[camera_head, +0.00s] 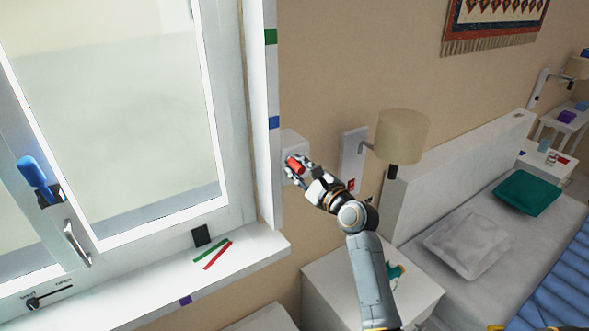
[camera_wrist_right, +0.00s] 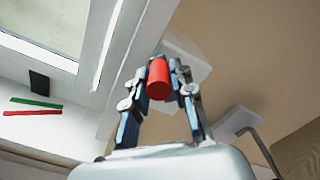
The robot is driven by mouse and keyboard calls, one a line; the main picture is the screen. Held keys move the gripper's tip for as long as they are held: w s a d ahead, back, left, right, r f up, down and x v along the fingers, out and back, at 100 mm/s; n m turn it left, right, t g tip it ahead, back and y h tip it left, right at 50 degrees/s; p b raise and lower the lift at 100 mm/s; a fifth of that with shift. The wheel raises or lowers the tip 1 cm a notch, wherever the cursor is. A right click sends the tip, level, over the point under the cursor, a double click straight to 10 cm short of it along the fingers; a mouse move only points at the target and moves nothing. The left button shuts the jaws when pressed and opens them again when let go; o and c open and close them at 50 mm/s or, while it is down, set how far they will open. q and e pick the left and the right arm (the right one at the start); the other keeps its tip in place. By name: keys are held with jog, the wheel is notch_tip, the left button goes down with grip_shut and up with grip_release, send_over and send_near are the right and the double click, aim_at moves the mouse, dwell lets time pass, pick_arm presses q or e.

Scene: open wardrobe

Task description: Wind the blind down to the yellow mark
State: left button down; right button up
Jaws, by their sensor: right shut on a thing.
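My right gripper (camera_head: 293,165) is shut on a red cylindrical crank knob (camera_head: 296,163) at a white box (camera_head: 292,140) on the wall, just right of the window. In the right wrist view the red knob (camera_wrist_right: 159,80) sits between the two fingers of the gripper (camera_wrist_right: 160,82), with the white box (camera_wrist_right: 185,58) behind it. The strip beside the window carries a green mark (camera_head: 271,36) and a blue mark (camera_head: 274,122). No yellow mark shows on this strip, and I cannot make out the blind's lower edge. My left gripper is out of view.
A lamp (camera_head: 402,137) and a white switch plate (camera_head: 352,155) are on the wall right of my gripper. The sill (camera_head: 245,251) holds green and red sticks and a dark block (camera_head: 202,235). A blue handle (camera_head: 33,171) is on the window frame. A bedside cabinet (camera_head: 335,272) stands below.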

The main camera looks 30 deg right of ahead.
jog(key=shift+w+d+r, duration=0.1)
jog(key=shift+d+r, duration=0.5)
jog(key=shift+r, duration=0.05)
jog(key=shift+d, duration=0.1)
jog(key=shift+d+r, duration=0.15)
jog(key=shift+d, duration=0.85)
jog(key=o, duration=0.7)
jog(key=shift+a, duration=0.15)
jog(key=shift+o, duration=0.2)
jog(key=s, duration=0.8)
jog(key=shift+d, duration=0.35)
